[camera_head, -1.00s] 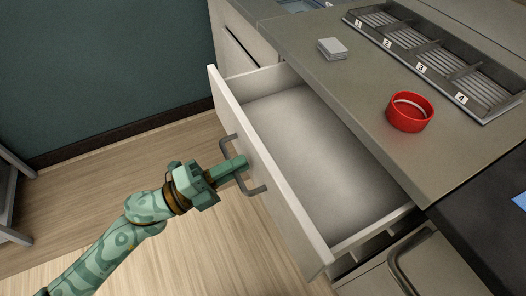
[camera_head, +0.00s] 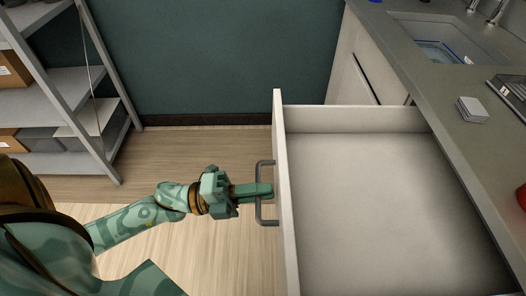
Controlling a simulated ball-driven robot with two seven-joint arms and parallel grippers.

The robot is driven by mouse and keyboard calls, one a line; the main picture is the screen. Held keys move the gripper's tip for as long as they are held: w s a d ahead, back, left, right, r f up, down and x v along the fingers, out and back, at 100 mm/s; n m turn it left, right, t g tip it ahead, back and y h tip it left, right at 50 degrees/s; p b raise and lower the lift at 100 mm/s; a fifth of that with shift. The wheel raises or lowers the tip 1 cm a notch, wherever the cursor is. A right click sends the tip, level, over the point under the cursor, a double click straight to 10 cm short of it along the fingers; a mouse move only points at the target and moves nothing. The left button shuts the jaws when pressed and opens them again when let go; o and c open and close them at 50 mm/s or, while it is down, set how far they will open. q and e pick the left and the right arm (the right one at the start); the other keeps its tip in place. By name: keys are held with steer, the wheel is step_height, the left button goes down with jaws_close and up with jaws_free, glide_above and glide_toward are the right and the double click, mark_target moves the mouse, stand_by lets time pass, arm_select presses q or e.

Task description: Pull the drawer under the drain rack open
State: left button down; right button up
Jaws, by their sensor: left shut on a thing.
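The drawer (camera_head: 400,205) stands pulled out from under the counter, and its inside is empty where it shows. Its grey bar handle (camera_head: 260,208) is on the white front panel (camera_head: 283,200). My left gripper (camera_head: 264,190) is shut on the handle, with its arm coming in from the left. The drain rack (camera_head: 512,92) shows only in part at the right edge, on the counter above. My right gripper is not in view.
A grey shelf unit (camera_head: 125,98) with boxes stands at the left by the green wall. The counter (camera_head: 450,80) holds a grey block (camera_head: 472,109), a sink (camera_head: 447,52) and a red ring-shaped thing (camera_head: 521,197), cut off at the edge. Bare floor lies left of the drawer.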

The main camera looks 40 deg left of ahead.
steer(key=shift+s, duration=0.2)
arm_select(q)
steer(key=c, duration=1.6)
jaws_free()
steer(key=shift+c, duration=0.2)
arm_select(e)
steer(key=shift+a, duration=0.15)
